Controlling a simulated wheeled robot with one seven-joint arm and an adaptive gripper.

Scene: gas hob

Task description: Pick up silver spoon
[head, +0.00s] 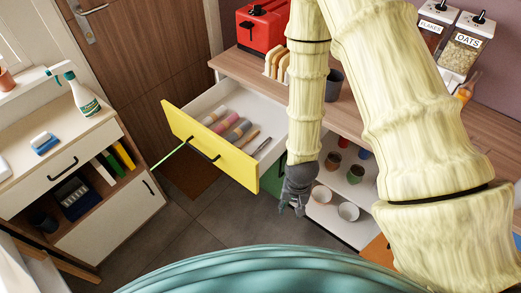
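A yellow-fronted drawer (208,146) stands open below the wooden counter. Several slim items lie inside it. A thin silvery utensil (263,145) lies at its right end and looks like the silver spoon, but it is too small to be sure. My gripper (291,211) is dark grey and hangs pointing down, just outside the drawer's right end and apart from the utensil. Its fingertips look spread with nothing between them. My arm hides part of the counter and the drawer's right back corner.
Open shelves with cups (348,211) lie right of my gripper. A red toaster (262,24), a toast rack (277,64) and jars (465,45) stand on the counter. A white cabinet (60,160) is at left.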

